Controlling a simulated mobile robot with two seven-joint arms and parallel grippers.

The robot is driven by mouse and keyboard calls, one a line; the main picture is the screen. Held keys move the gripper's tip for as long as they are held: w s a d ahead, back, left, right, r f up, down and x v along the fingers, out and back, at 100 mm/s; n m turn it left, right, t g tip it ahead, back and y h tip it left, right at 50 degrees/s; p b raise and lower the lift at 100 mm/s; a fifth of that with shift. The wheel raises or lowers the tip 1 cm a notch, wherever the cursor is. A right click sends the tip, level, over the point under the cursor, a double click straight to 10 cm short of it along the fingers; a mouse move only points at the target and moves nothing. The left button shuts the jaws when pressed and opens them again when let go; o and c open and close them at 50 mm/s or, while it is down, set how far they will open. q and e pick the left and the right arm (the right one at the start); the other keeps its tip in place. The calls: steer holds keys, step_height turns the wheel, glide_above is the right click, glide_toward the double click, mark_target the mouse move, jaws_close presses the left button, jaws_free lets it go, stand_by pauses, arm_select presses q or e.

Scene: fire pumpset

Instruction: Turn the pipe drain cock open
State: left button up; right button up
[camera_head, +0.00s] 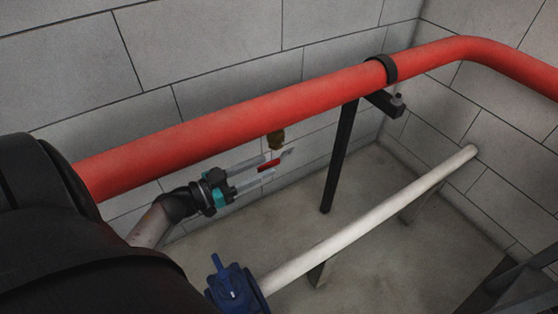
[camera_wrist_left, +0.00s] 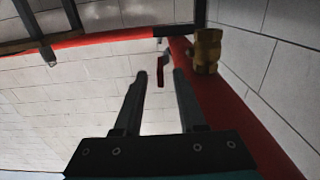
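The pipe drain cock (camera_head: 276,141) is a brass body hanging under the red pipe. Its red lever (camera_head: 268,165) lies below the brass body, with a grey part at one end. My left gripper (camera_head: 267,169) is below the pipe, its fingers apart and pointing toward the lever. In the left wrist view the red lever (camera_wrist_left: 160,76) appears in the gap between the open fingertips (camera_wrist_left: 161,75). The brass body (camera_wrist_left: 207,50) is just right of the right finger there. I cannot tell whether a finger touches the lever. My right gripper is not in view.
The red pipe (camera_head: 220,122) runs along the block wall, held by a black bracket (camera_head: 383,70) and post (camera_head: 340,155). A white pipe (camera_head: 370,215) with a blue valve (camera_head: 235,288) lies lower, in front. Bare floor (camera_head: 380,270) shows around it.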

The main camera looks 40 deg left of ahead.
mark_target(281, 160)
arm_select(q)
steer(key=b+x, duration=0.1)
steer(key=x, duration=0.4)
steer(key=shift+w, duration=0.35)
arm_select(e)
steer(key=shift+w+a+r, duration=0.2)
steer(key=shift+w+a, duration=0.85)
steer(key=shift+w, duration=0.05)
arm_select(q)
steer(key=shift+c, duration=0.2)
steer(key=shift+f, duration=0.1)
jaws_close()
steer(key=shift+d, duration=0.15)
